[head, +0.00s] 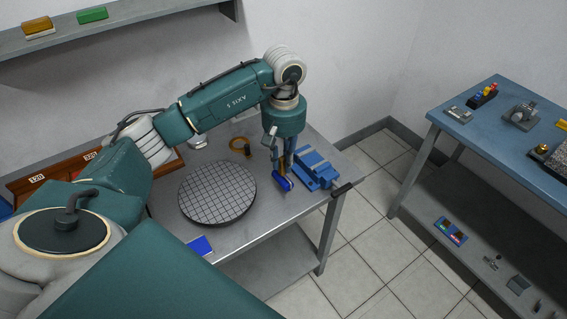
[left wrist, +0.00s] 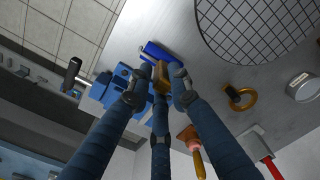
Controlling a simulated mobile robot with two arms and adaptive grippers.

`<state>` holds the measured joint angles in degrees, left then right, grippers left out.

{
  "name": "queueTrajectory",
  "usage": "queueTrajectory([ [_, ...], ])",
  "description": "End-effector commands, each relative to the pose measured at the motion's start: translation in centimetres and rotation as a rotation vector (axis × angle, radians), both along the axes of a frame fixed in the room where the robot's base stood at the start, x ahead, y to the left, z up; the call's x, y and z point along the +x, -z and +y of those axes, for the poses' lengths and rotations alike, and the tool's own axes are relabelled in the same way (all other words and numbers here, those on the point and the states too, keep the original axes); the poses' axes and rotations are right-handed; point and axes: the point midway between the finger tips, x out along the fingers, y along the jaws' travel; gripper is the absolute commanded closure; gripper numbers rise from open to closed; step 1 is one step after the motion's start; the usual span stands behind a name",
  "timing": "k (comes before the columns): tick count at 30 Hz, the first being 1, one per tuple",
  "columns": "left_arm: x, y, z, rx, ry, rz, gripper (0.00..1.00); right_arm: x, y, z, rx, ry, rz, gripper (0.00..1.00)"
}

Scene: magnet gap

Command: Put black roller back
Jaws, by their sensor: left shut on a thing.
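My left gripper (head: 280,163) is over the right part of the grey workbench (head: 262,218), pointing down. In the left wrist view its fingers (left wrist: 157,84) are closed around a small brown-orange piece (left wrist: 162,72). A blue part (left wrist: 158,50) shows just beyond the fingertips; it also shows in the head view (head: 284,184), below the fingers. I cannot tell for sure whether the two parts are one object, or whether it touches the bench. No black roller can be made out clearly. My right gripper is not in view.
A blue vise (head: 316,169) stands close right of the gripper, its black handle (head: 343,188) at the bench edge. A round gridded plate (head: 217,192) lies to the left. An orange ring (head: 240,146) lies behind, a blue square (head: 200,245) in front. A blue table (head: 480,130) stands right.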

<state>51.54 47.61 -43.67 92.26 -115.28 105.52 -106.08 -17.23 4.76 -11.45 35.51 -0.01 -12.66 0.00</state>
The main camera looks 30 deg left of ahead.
Motion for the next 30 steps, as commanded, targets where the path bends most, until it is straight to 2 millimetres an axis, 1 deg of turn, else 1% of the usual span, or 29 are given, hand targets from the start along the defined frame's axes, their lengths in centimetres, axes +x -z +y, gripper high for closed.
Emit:
queueTrajectory([
  [1, -0.1, 0.7, 0.0, -0.001, 0.0, 0.006, 1.0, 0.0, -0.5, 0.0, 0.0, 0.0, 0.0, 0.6],
  [3, -0.1, 1.6, 0.0, 0.0, 0.0, 0.004, 1.0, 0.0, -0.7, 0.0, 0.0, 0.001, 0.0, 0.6],
  [5, -0.1, 2.1, 0.0, -0.001, 0.0, 0.002, 1.0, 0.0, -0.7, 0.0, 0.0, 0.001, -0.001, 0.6],
  [11, 0.0, 2.2, 0.0, -0.001, 0.001, 0.001, 1.0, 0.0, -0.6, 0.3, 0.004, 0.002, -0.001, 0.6],
  [15, 0.0, 2.6, 0.0, 0.0, 0.001, 0.0, 1.0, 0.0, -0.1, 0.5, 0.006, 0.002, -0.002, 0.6],
  [16, 0.0, 2.6, 0.0, 0.001, 0.001, 0.001, 0.79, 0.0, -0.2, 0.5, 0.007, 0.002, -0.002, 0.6],
  [18, 0.0, 2.5, 0.0, 0.0, 0.001, 0.001, 0.65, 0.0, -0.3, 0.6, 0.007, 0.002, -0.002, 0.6],
  [19, 0.0, 2.5, 0.0, 0.0, 0.001, 0.001, 0.62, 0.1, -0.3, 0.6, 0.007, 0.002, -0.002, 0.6],
  [26, -0.1, 2.5, 0.0, 0.0, 0.001, 0.001, 0.62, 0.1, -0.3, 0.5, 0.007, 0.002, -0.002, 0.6],
  [30, 0.0, 1.9, 0.0, -0.001, 0.001, 0.001, 0.62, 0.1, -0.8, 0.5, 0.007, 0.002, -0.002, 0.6],
])
